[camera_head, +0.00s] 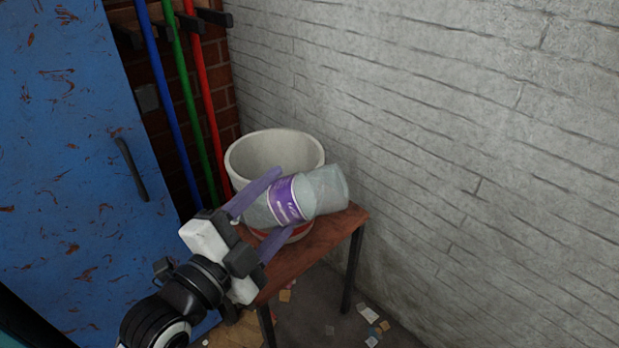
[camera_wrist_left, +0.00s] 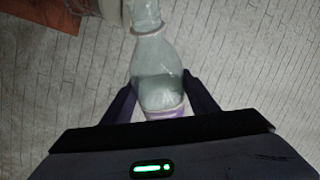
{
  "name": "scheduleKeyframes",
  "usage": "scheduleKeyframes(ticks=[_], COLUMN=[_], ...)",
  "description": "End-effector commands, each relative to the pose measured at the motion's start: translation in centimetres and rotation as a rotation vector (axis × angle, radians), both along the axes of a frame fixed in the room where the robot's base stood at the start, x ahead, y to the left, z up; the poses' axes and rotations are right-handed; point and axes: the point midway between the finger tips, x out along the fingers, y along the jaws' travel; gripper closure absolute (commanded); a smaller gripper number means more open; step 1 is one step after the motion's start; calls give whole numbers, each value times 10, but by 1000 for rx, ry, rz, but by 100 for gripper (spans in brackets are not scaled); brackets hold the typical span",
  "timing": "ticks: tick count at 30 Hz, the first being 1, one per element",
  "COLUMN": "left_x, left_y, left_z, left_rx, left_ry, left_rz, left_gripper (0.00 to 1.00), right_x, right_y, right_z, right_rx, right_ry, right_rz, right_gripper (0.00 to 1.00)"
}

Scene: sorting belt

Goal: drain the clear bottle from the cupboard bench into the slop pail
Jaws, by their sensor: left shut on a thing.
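The clear bottle (camera_head: 326,190) with a purple label is held by my left gripper (camera_head: 281,203), whose two purple fingers are shut around it. It lies tipped nearly on its side, its wide end toward the right, in front of the slop pail. The pail (camera_head: 272,137) is white and round, and stands on the wooden bench (camera_head: 335,231). In the left wrist view the bottle (camera_wrist_left: 158,62) shows its neck pointing to the top of the picture, close to the pail (camera_wrist_left: 106,9). The mouth is cut off there. I cannot see any stream. My right gripper is not in view.
A scuffed blue cupboard door (camera_head: 75,150) stands at the left. Blue, green and red poles (camera_head: 205,100) hang behind the pail. A grey block wall (camera_head: 460,150) closes the right side. Scraps of paper (camera_head: 372,322) lie on the floor.

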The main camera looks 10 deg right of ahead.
Motion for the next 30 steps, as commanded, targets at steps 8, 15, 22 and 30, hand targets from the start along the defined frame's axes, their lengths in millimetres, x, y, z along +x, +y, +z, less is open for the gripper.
scheduleKeyframes(ticks=[8, 15, 22, 30], left_x=[-55, -89, -115, -118], left_y=[94, 158, 205, 212], left_z=[-30, -47, -60, -61], left_rx=[-2, -1, 0, 0], left_ry=[13, 8, 6, -1], left_rz=[299, 508, 657, 677], left_gripper=[77, 77, 77, 77], right_x=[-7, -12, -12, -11], right_y=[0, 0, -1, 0], right_z=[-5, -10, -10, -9], right_rx=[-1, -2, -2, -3], right_ry=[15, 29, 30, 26], right_rz=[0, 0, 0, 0], right_gripper=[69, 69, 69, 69])
